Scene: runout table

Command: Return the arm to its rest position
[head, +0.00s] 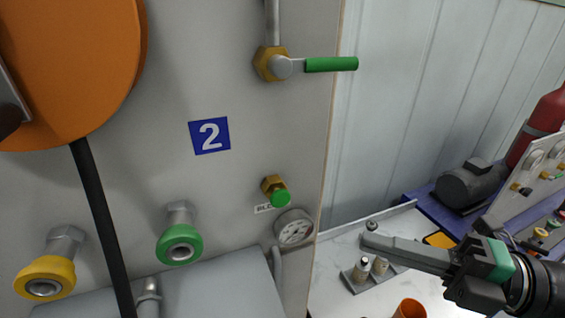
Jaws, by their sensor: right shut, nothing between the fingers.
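My right gripper (376,240) comes in from the lower right with its long grey fingers pointing left. Its fingers are shut with nothing between them. It is in front of the white tabletop, close to the panel's right edge. My left gripper is not in the head view.
A grey panel (235,90) fills the left, with a green-handled valve (330,65), yellow (45,278) and green (180,245) fittings, a gauge (294,228) and an orange disc (80,70). An orange cup (409,309) and small metal parts (362,268) stand on the white table (340,300).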

